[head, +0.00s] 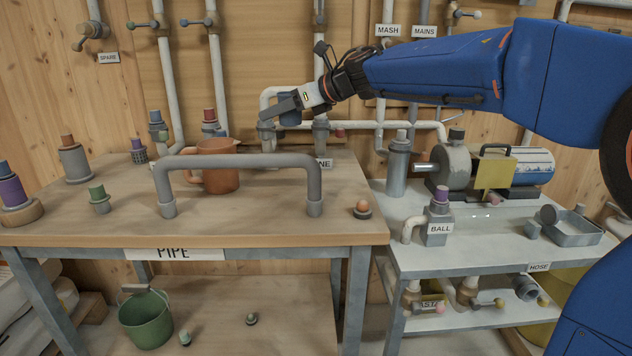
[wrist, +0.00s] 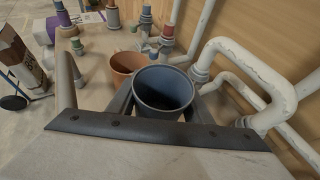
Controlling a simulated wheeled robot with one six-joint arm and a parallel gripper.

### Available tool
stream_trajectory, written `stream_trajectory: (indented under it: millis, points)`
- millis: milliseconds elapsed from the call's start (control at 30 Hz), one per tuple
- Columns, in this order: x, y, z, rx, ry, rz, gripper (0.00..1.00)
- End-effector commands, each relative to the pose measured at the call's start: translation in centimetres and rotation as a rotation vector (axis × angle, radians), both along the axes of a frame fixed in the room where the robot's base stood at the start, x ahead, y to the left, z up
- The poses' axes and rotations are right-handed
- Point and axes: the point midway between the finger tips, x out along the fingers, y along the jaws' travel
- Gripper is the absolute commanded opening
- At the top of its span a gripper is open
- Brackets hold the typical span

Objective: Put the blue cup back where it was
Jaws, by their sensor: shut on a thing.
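My gripper (head: 288,107) is shut on the blue cup (head: 291,118). It holds the cup in the air above the back right part of the wooden bench labelled PIPE. In the wrist view the blue cup (wrist: 163,90) sits between my two fingers, mouth toward the camera, and looks empty. In the head view the fingers cover much of the cup. A terracotta jug (head: 213,165) stands on the bench to the left of the cup and below it. The mark of where the cup stood before cannot be told from these frames.
A grey pipe arch (head: 240,161) stands along the front of the bench (head: 110,228). Capped fittings stand at the left and back. White wall pipes (head: 267,100) run close behind my gripper. The steel bench (head: 460,258) at right carries a pump (head: 453,165) and tray (head: 578,232).

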Motion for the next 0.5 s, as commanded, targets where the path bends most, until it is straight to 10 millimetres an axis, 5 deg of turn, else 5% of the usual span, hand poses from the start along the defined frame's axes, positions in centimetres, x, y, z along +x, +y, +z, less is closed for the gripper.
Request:
stream_trajectory:
  millis: [167,500]
  points:
    - [0.0,0.0,-1.3,0.0,0.002,0.0,0.17]
    - [-0.1,0.0,-8.5,0.0,0.005,-0.001,0.17]
